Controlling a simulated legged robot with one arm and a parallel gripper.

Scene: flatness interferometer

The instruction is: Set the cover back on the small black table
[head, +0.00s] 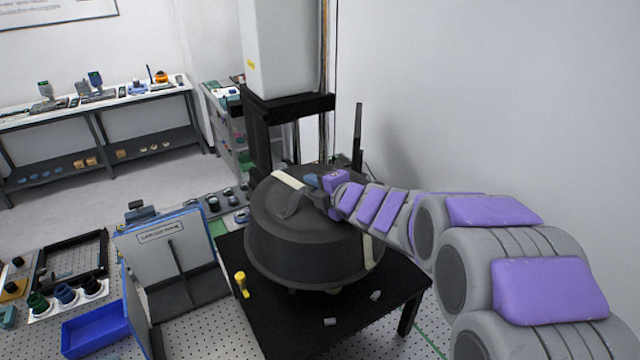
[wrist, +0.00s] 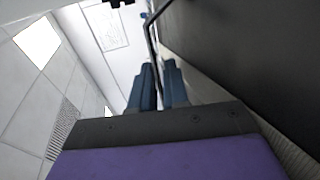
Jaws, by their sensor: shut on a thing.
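The cover (head: 310,245) is a large dark grey drum with a pale strap on its top and another down its right side. In the head view it is over the small black table (head: 277,325), upright. I cannot tell whether its underside touches the tabletop or hangs just above it. My gripper (head: 314,186) is at the top of the cover, shut on its handle. In the wrist view a thin dark bar (wrist: 152,45) runs between the two blue-grey fingers (wrist: 160,88), and the dark side of the cover (wrist: 255,55) fills the right.
A yellow-topped item (head: 241,284) and small pale pieces (head: 375,295) lie on the black table. A tall instrument column (head: 283,45) stands behind the cover. A blue-edged panel (head: 170,255) and blue bin (head: 95,325) are left. A wall is close on the right.

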